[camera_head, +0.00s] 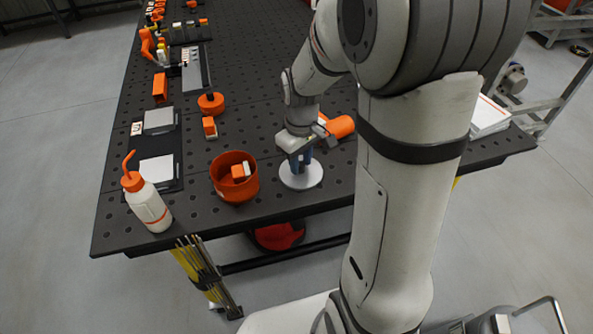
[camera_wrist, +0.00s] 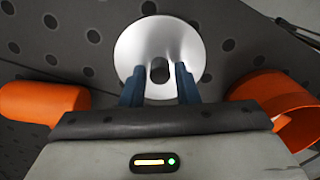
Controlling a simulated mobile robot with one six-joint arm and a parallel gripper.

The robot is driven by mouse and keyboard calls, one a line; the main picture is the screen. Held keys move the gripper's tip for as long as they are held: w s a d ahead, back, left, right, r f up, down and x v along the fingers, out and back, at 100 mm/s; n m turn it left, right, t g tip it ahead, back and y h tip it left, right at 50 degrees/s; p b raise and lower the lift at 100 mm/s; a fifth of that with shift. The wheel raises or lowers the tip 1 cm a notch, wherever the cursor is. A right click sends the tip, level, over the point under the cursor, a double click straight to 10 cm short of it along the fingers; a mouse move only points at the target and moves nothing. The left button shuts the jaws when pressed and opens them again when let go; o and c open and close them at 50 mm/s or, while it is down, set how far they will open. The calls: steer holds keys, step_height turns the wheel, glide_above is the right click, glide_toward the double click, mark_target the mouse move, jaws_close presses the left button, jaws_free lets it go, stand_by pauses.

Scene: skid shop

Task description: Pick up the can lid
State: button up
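The can lid (camera_head: 314,182) is a pale round disc lying flat near the front edge of the dark perforated table. In the wrist view the lid (camera_wrist: 190,38) is shiny, with a short dark knob (camera_wrist: 159,70) at its middle. My gripper (camera_head: 300,166) is directly above the lid, pointing down. In the wrist view its two blue fingers (camera_wrist: 160,76) stand on either side of the knob, with a gap on both sides. The gripper is open and holds nothing. Whether the fingertips touch the lid cannot be told.
An open orange can (camera_head: 222,190) with small blocks inside stands left of the lid; it also shows in the wrist view (camera_wrist: 275,90). An orange cylinder (camera_head: 341,126) lies behind the gripper. A white squeeze bottle (camera_head: 148,207) stands at the left corner. White papers (camera_head: 489,117) lie right.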

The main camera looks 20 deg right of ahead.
jaws_close()
steer(key=shift+r, duration=0.1)
